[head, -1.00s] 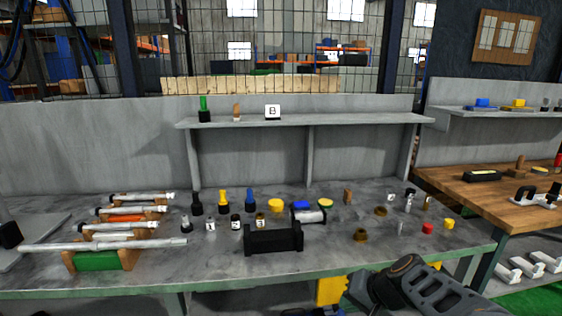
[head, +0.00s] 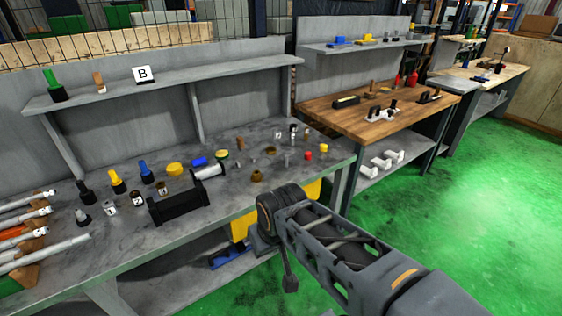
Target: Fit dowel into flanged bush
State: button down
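Two brass-brown flanged bushes stand on the grey bench in the head view, one nearer the front edge (head: 257,176) and one farther back (head: 270,149). A small upright silver pin (head: 286,160), which looks like the dowel, stands to their right; it is too small to be sure. The pin is apart from both bushes. My arm reaches in from the lower right, in front of the bench edge. My gripper is not visible, so I cannot see whether it holds anything.
A black cradle (head: 178,206) and a silver cylinder (head: 207,172) are left of the bushes. Red (head: 309,156) and yellow (head: 323,148) pieces are at the right end. A wooden bench (head: 375,108) stands beyond. The green floor (head: 470,210) at right is open.

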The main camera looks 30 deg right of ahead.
aim_at(256, 177)
jog(key=u, duration=0.2)
jog(key=k, duration=0.3)
jog(key=z, duration=1.2)
jog(key=i, duration=1.5)
jog(key=u, duration=0.7)
